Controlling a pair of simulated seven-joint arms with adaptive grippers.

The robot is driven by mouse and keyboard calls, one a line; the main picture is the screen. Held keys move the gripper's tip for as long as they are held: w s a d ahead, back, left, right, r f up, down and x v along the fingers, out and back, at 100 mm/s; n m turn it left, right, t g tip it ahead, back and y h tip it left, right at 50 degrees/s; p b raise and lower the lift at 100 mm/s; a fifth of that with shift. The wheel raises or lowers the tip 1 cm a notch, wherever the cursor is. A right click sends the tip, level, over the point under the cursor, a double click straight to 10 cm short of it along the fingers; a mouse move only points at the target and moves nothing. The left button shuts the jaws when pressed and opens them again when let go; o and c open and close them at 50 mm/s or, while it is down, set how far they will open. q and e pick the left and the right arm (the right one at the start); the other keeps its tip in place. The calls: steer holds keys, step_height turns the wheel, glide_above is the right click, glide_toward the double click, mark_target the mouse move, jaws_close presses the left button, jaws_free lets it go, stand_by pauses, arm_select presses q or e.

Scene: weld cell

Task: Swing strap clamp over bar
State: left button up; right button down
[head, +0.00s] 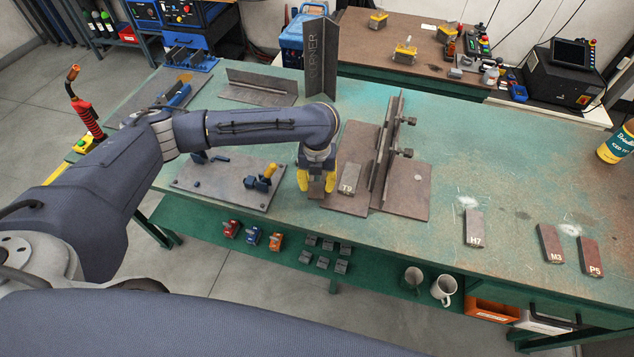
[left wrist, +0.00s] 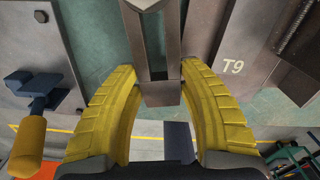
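My left gripper (head: 317,187), with yellow fingers, points down at the middle of the bench, just left of the plate marked T9 (head: 349,179). In the left wrist view its fingers (left wrist: 161,88) close on both sides of a grey slotted metal piece, which looks like the strap clamp (left wrist: 161,94). The strap's slot and far part run up out of that picture. In the head view the gripper mostly hides the strap. I cannot tell which piece is the bar. The T9 lettering shows right of the fingers in the wrist view. My right gripper is not in view.
A fixture plate (head: 225,187) with a blue clamp with an orange handle (head: 262,180) lies left of the gripper. Upright plates (head: 387,150) stand close on the right. Blocks H7 (head: 474,228), M3 (head: 550,244) and P5 (head: 591,257) lie further right.

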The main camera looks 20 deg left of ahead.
arm_select(q)
jaws_close()
